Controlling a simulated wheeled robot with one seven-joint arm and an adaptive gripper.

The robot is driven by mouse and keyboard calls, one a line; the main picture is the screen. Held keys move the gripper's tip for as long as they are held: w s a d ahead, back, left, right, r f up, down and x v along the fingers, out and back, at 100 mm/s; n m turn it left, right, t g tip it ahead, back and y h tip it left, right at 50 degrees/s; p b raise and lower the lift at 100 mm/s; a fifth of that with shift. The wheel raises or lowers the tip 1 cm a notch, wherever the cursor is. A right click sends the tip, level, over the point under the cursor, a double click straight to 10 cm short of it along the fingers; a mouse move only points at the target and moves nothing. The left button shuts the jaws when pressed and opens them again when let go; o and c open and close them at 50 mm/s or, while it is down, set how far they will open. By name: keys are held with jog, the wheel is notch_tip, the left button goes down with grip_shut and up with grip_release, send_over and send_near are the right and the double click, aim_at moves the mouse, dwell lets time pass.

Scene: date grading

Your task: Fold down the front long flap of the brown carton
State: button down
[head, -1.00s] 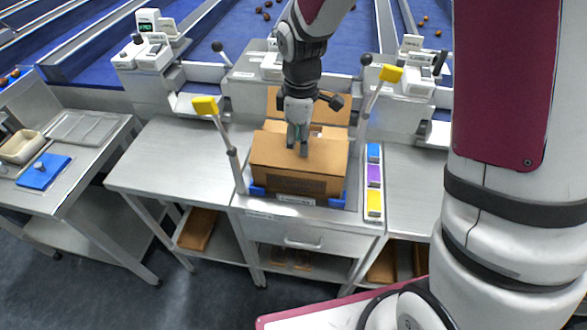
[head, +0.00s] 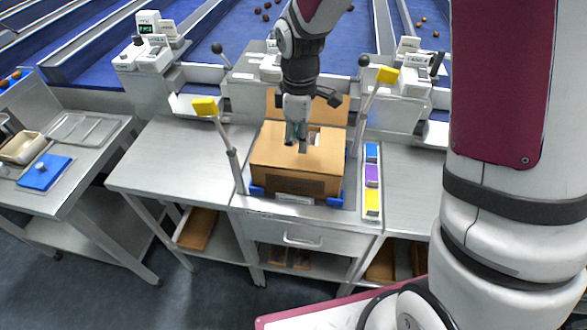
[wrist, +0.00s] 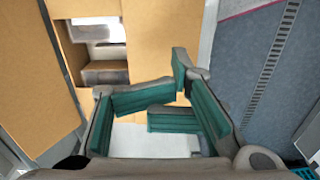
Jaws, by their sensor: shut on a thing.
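The brown carton (head: 290,184) stands on the bench with its back flap (head: 338,110) upright. Its front long flap (head: 278,153) leans inward, nearly flat over the top, and a gap into the carton shows behind it. The front flap also shows in the wrist view (wrist: 165,35), beside the dark opening; the back flap (wrist: 28,80) is at left there. My gripper (head: 297,146) points down at the carton top and is shut on the front flap. Its green-padded fingers (wrist: 172,98) show close together in the wrist view; the exact contact is partly hidden.
Blue corner holders (head: 257,192) flank the carton base. A strip of blue, purple and yellow boxes (head: 372,175) lies at right. The steel table (head: 175,160) at left is clear.

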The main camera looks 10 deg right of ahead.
notch_tip(320, 180, up, 8)
jog(key=p, duration=0.3)
